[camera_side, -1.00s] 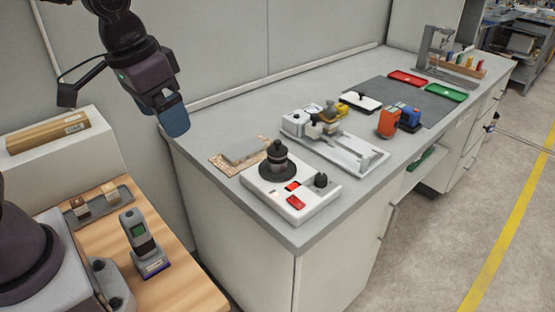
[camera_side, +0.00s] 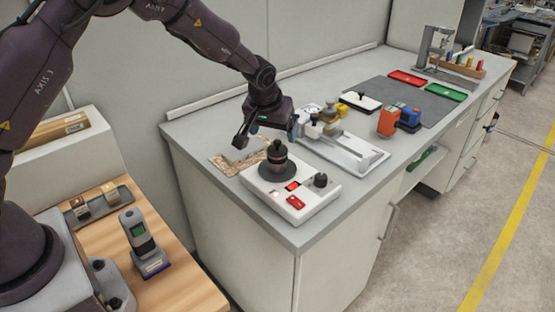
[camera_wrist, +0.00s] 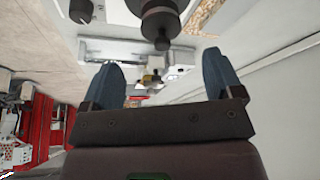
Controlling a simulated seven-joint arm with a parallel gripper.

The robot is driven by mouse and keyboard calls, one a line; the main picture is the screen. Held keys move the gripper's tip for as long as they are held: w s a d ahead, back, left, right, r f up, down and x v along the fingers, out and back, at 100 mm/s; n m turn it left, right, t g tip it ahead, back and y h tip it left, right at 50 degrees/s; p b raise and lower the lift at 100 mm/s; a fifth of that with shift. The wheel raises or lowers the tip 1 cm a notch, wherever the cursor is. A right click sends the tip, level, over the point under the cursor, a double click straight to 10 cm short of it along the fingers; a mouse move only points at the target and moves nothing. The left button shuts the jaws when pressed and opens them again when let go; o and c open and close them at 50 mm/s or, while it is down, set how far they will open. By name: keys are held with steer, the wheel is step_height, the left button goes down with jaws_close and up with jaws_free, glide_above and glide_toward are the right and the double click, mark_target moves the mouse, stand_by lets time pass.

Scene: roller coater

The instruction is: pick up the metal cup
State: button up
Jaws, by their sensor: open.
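No thing can be singled out with certainty as the metal cup. A small round pale object (camera_side: 313,109) stands by the coater, partly behind my gripper, and may be it. My gripper (camera_wrist: 162,62) is open with blue fingers. In the wrist view, the coater and a small yellow thing (camera_wrist: 153,76) show between the fingers at a distance. Nothing is visibly held.
A white device (camera_side: 315,205) with a dark round stack (camera_side: 277,160) on it stands at the near end, close to my wrist. Orange (camera_side: 388,122) and blue (camera_side: 410,116) blocks stand right of the coater.

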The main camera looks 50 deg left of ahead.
mark_target(277, 150)
steer(key=x, duration=0.9)
steer(key=shift+s+f, duration=0.1)
steer(key=shift+f, duration=0.25)
steer(key=c, duration=1.2)
